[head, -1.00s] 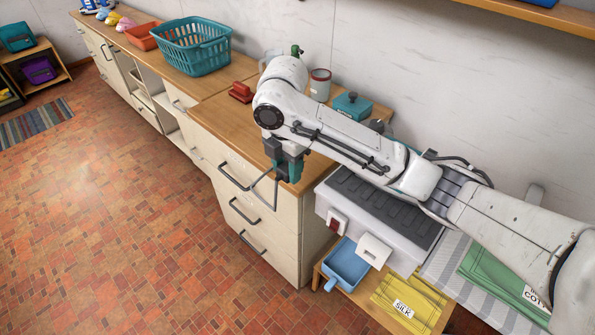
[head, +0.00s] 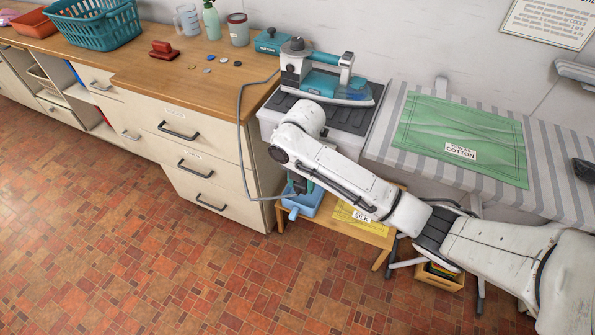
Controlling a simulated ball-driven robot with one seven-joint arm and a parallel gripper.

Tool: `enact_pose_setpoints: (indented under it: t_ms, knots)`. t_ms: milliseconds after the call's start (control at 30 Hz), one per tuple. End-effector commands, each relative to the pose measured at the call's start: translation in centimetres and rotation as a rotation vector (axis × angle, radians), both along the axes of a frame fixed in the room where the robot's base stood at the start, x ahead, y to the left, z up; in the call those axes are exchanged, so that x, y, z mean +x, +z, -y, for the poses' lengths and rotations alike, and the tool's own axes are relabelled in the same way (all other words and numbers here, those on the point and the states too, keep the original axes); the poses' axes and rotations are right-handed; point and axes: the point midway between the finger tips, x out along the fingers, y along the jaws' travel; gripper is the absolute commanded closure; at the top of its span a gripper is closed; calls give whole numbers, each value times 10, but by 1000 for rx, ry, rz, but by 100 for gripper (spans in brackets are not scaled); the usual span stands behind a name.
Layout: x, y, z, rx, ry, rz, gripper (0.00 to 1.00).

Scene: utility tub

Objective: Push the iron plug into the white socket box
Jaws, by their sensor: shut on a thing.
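The teal and white iron (head: 322,84) stands on the dark ribbed rest at the end of the ironing board. Its grey cord (head: 240,130) hangs in a loop past the counter's end and runs down to my gripper (head: 298,188). My gripper points down, shut on the iron plug at the cord's end, above the blue tray. The plug itself is too small and covered to make out. The white socket box does not show; my arm covers the area below the iron rest.
The blue tray (head: 304,206) and yellow silk cloth (head: 350,218) are on a low wooden stand. The drawer cabinet (head: 205,150) stands close on the left. The striped ironing board (head: 385,142) carries a green cotton cloth (head: 460,140). The floor in front is clear.

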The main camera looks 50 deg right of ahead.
Motion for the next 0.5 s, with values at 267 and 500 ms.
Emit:
enact_pose_setpoints:
  t_ms: [267, 500]
  knots:
    - [3, -5, 11, -5, 7, 2, 85]
    - [10, -5, 31, -4, 6, 1, 85]
